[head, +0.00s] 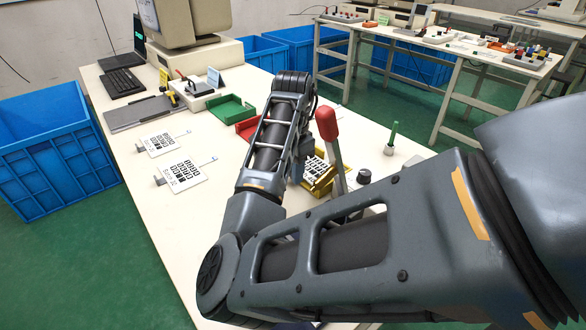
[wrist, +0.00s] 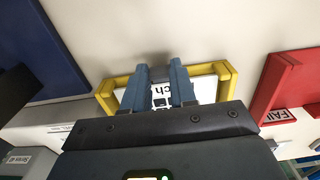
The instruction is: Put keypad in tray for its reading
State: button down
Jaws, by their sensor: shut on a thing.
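A white keypad film with black print (head: 313,170) lies at the yellow tray (head: 321,188) in the head view. In the wrist view, my gripper (wrist: 161,72) reaches over the yellow tray (wrist: 106,97), its blue fingers close together and shut on the keypad (wrist: 160,97). Whether the keypad rests on the tray floor is hidden by my gripper. In the head view, my arm covers most of the gripper. Two other keypads (head: 168,142) (head: 181,177) lie flat on the table at left.
A red tray (head: 247,127) with a FAIL label, also in the wrist view (wrist: 284,82), sits near the yellow one. A green tray (head: 232,107) stands behind. A red-handled lever (head: 327,124) and a green-handled tool (head: 393,134) stand at right. The table's left front is clear.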

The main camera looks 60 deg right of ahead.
jog(key=shift+f, duration=0.2)
jog(key=c, duration=0.8)
grip_release()
notch_tip(320, 180, up, 8)
jog(key=shift+f+p, duration=0.1)
jog(key=shift+p, duration=0.75)
jog(key=shift+a, duration=0.1)
